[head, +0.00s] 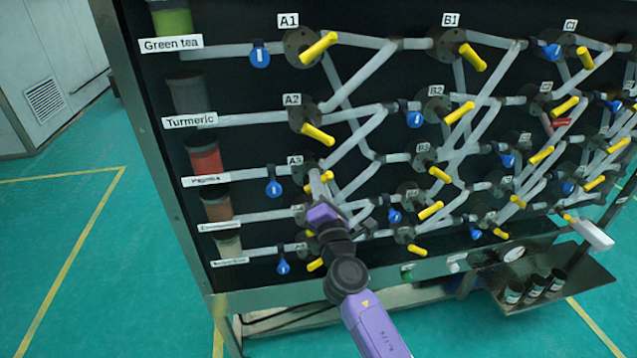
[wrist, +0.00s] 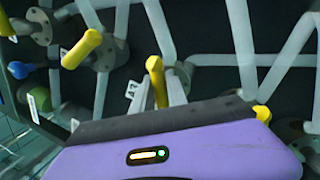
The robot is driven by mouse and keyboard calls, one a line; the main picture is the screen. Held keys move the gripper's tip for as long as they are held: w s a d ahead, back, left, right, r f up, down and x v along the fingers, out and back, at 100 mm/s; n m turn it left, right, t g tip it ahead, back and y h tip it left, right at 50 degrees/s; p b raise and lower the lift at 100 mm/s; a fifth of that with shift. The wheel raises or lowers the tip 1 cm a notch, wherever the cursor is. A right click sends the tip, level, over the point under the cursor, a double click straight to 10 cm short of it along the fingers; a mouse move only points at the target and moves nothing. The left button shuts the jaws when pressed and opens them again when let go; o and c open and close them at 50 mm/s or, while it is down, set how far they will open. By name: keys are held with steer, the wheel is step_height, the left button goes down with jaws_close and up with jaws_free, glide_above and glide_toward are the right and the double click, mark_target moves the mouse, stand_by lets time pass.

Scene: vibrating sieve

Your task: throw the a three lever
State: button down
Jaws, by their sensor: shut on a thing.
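The A3 label (head: 295,160) is on the dark pipe panel in the head view, third down in the left column. The yellow A3 lever (head: 327,176) is just right of it and partly hidden by my gripper (head: 319,190). In the wrist view the yellow lever (wrist: 156,79) stands between the grey fingers of my gripper (wrist: 158,95), which are shut on it. My purple gripper body covers the lower part of that view and hides some of the valve behind.
The A2 lever (head: 317,134) is above and the A1 lever (head: 318,49) higher up. Grey pipes and several more yellow levers crowd the panel to the right. A blue valve tag (head: 274,187) hangs to the left. A metal shelf (head: 588,285) with dark jars juts out at lower right.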

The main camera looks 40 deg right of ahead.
steer(key=shift+a+f, duration=0.1)
steer(key=shift+f, duration=0.1)
steer(key=m+b, duration=0.1)
steer(key=m+h+b, duration=0.1)
steer(key=m+b, duration=0.1)
steer(key=shift+f+g, duration=0.3)
steer(key=shift+f, duration=0.05)
steer(key=m+b, duration=0.2)
steer(key=m+g+b, duration=0.1)
steer(key=m, duration=0.1)
steer(key=f+m+h+b, duration=0.1)
steer(key=m+b, duration=0.1)
steer(key=m, duration=0.1)
steer(key=shift+g+b, duration=0.35)
steer(key=shift+g, duration=0.05)
steer(key=shift+w+a+f+m+g+b, duration=0.15)
steer(key=shift+m+g+b, duration=0.25)
steer(key=shift+m+b, duration=0.95)
steer(key=shift+d+f+m+g+b, duration=0.15)
steer(key=shift+m+g+b, duration=0.5)
steer(key=shift+m, duration=1.2)
steer(key=shift+a+t+b, duration=0.15)
steer(key=shift+t+b, duration=0.1)
steer(key=shift+b, duration=0.05)
steer(key=shift+r, duration=0.1)
steer(key=c, duration=1.3)
jaws_free()
